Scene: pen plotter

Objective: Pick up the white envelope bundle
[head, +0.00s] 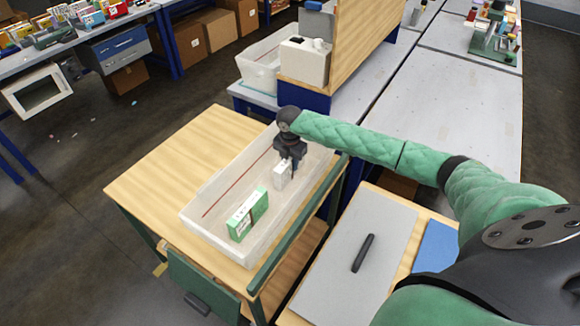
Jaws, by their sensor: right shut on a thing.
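The white envelope bundle (281,176) is a small white block inside a white tray (213,192) on a wooden-topped table. My right gripper (289,164) reaches into the tray from above and is shut on the bundle, its dark fingers covering the upper part. I cannot tell whether the bundle touches the tray floor. My left gripper is not in view.
A green and white box (248,214) stands in the tray's near part. A grey board (357,250) with a black bar (362,253) lies on the surface to the right.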

